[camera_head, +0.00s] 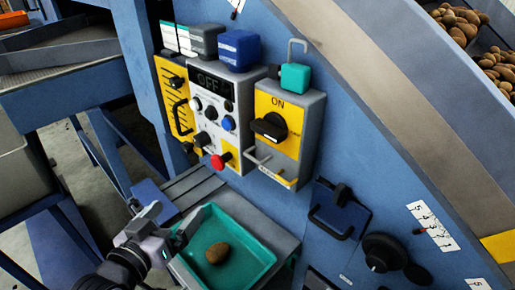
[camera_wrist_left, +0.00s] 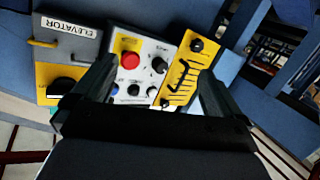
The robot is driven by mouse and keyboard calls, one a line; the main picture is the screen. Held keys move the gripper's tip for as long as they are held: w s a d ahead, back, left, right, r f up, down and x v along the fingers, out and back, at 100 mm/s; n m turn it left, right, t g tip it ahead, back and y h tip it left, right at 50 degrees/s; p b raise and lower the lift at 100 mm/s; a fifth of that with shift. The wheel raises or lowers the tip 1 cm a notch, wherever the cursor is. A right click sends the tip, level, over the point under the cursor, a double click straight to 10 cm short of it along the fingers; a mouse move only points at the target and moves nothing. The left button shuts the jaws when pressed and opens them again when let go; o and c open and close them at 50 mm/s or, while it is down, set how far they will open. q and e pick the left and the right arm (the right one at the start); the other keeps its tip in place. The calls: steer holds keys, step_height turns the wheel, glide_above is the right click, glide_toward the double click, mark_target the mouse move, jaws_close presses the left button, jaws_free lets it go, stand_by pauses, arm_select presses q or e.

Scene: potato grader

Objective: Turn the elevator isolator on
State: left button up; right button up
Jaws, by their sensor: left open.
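The elevator isolator (camera_head: 304,132) is a grey box with a yellow face on the blue machine side. "ON" is printed at its top. Its black rotary knob (camera_head: 270,126) lies roughly crosswise, not pointing up at "ON". In the left wrist view, the "ELEVATOR" label (camera_wrist_left: 74,26) and the knob (camera_wrist_left: 62,86) show at the left, the knob partly cut by a finger. My left gripper (camera_head: 170,218) is open and empty, below and left of the isolator, near the green tray. Its fingers (camera_wrist_left: 150,92) spread in front of the neighbouring control panel. My right gripper is out of view.
Left of the isolator, a white control panel (camera_head: 214,143) has an "OFF" display, several knobs and a red button (camera_head: 220,160). A yellow panel (camera_head: 173,88) adjoins it. A green tray (camera_head: 252,262) holds a potato (camera_head: 217,252). A black handwheel (camera_head: 384,253) sits lower right.

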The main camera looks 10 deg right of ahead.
arm_select(q)
steer(key=w+d+r+m+h+b, duration=0.2)
steer(key=d+r+m+h+b, duration=0.15)
steer(key=d+r, duration=0.35)
steer(key=m+g+h+b, duration=0.3)
steer(key=m+g+b, duration=0.1)
steer(key=b, duration=0.1)
glide_toward(263, 133)
steer(key=x, duration=0.3)
steer(key=shift+x, duration=2.85)
steer(key=c, duration=1.1)
steer(key=shift+o, duration=0.2)
steer(key=shift+p, duration=0.3)
